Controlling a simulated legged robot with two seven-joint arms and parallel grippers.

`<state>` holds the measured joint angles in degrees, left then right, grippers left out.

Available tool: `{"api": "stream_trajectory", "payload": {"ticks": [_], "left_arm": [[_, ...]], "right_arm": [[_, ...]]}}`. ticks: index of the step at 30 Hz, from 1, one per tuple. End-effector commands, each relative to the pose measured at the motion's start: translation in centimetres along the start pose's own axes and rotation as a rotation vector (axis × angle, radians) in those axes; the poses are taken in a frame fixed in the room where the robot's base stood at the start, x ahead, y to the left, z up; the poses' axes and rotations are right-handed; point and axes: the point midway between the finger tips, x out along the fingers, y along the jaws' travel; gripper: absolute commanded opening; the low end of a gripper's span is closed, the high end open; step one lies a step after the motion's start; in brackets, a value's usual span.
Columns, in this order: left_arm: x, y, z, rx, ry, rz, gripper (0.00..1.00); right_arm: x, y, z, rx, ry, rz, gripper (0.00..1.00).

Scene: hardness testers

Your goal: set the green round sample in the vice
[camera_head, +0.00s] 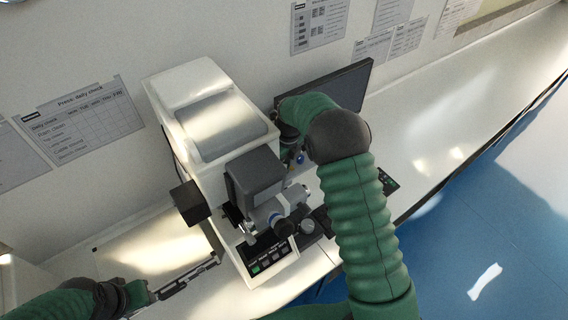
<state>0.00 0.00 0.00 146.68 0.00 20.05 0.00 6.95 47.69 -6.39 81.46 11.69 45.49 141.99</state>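A white hardness tester (178,85) with a dark grey head (255,175) stands on the bench in the middle. Its turret with lenses (275,215) hangs over a front panel with buttons (268,258). I cannot make out the green round sample or the vice; the tester's head and my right arm cover part of the work area. My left gripper (190,278) is at the lower left, beside the tester's base, over the bench; its finger gap is unclear. My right arm bends over the tester's right side, and its gripper is hidden there.
A dark monitor (350,85) stands behind my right arm, and a dark keyboard (387,182) lies partly behind it. Wall sheets (85,125) hang at the back. The white bench (440,125) is clear at the right, above a blue floor (500,220).

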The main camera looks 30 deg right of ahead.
Motion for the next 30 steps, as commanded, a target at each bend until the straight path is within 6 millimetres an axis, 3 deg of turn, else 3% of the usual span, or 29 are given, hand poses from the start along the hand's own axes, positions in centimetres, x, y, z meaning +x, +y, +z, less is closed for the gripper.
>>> {"api": "stream_trajectory", "payload": {"ticks": [15, 16, 21, 30], "left_arm": [[-0.09, 0.0, -0.02, 0.0, 0.0, 0.0, 0.36], [-0.09, 0.0, -0.02, 0.0, 0.0, 0.0, 0.36], [-0.11, 0.0, -0.02, 0.0, 0.0, 0.0, 0.36], [0.06, 0.0, 0.01, 0.0, 0.0, 0.0, 0.36]], "right_arm": [[0.18, 0.05, 0.14, -0.001, 0.001, 0.0, 0.0], [0.19, 0.05, 0.14, -0.001, 0.0, 0.0, 0.35], [0.16, 0.05, 0.14, -0.001, 0.0, 0.0, 0.57], [-0.04, 0.04, 0.16, -0.001, 0.0, -0.001, 0.59]]}}
